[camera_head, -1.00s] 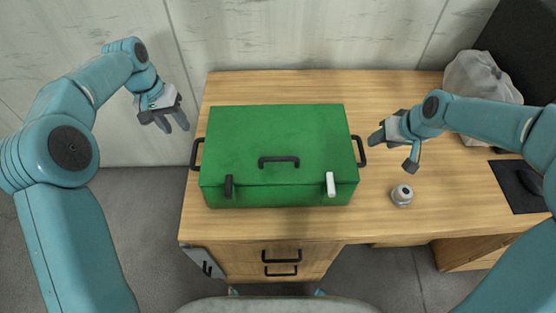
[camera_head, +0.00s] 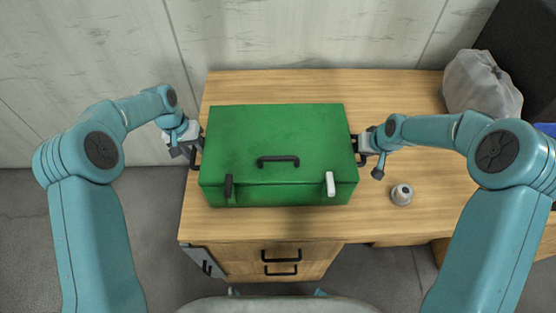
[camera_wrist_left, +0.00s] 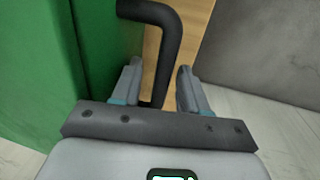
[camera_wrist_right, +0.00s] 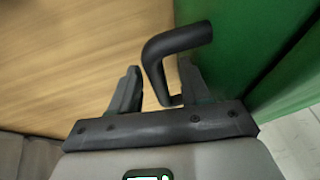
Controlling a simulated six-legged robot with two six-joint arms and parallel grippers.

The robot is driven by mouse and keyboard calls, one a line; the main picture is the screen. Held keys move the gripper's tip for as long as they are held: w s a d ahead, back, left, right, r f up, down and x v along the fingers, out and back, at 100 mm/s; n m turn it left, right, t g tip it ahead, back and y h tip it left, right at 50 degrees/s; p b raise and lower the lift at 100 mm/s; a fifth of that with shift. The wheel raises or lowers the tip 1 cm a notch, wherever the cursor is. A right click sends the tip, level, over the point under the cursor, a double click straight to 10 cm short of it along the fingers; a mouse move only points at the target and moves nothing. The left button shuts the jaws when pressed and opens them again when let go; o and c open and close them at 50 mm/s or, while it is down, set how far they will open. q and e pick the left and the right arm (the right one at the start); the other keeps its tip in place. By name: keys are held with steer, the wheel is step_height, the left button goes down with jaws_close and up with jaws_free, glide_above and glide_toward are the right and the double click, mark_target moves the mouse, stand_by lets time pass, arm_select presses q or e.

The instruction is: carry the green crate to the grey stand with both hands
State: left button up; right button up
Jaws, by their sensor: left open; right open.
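The green crate (camera_head: 275,140) sits closed on the wooden desk, with a black handle on each side. My left gripper (camera_head: 188,148) is at the crate's left side handle. In the left wrist view the left handle (camera_wrist_left: 165,50) passes between the open fingers (camera_wrist_left: 158,88). My right gripper (camera_head: 370,155) is at the right side handle. In the right wrist view the right handle (camera_wrist_right: 170,45) reaches down between the open fingers (camera_wrist_right: 160,88). The green crate's wall also shows in the left wrist view (camera_wrist_left: 35,70) and in the right wrist view (camera_wrist_right: 250,35). No grey stand can be made out.
The wooden desk (camera_head: 400,105) has free room to the right of the crate. A small grey-white screw jack (camera_head: 401,194) stands there. A grey bag (camera_head: 482,85) lies at the back right beside a dark panel (camera_head: 525,45).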

arm_select(q)
jaws_close()
arm_select(e)
jaws_close()
stand_by(1.0)
